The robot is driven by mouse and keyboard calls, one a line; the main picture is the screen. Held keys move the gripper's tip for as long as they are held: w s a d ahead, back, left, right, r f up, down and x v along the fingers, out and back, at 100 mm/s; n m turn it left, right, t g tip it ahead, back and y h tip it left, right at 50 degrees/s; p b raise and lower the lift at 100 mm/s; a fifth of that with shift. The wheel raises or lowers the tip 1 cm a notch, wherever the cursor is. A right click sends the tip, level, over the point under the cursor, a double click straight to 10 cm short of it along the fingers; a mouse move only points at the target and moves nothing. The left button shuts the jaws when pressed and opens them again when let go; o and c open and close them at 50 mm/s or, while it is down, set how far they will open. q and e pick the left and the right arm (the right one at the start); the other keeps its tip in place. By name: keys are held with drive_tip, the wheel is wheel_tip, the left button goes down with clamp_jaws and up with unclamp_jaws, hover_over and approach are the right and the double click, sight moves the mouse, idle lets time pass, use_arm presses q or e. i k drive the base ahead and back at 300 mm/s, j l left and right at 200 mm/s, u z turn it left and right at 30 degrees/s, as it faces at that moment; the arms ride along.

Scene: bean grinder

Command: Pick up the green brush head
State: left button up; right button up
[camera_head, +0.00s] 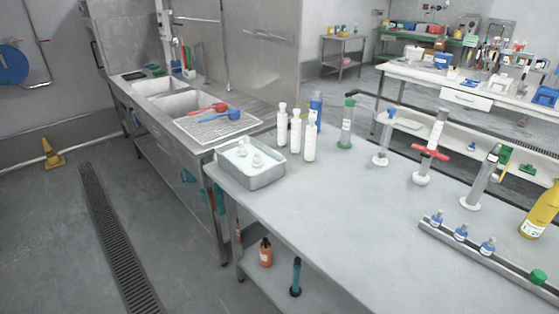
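I cannot make out a clear green brush head. Several green things show in the head view. A green round piece (538,276) sits at the right end of a grey rail on the near table. A clear upright cylinder with a green top and base (347,125) stands at the table's back. A teal-green upright item (296,277) stands on the lower shelf. Small teal pieces (188,176) show under the sink. Neither of my grippers is in view.
The steel table (340,220) has much clear top. A metal tray (262,178) with white bottles sits at its left corner. A yellow bottle (541,210) stands at the right. A sink counter (185,100) with red and blue scoops is behind left. Floor at left is mostly free.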

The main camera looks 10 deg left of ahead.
sight(257, 162)
drive_tip(key=i+j+z, duration=0.2)
drive_tip(key=j+z, duration=0.15)
drive_tip(key=j, duration=0.2)
drive_tip(key=i+j+z, duration=0.1)
drive_tip(key=j+z, duration=0.25)
drive_tip(key=j, duration=0.25)
drive_tip(key=j+z, duration=0.35)
drive_tip(key=j, duration=0.25)
drive_tip(key=i, duration=0.05)
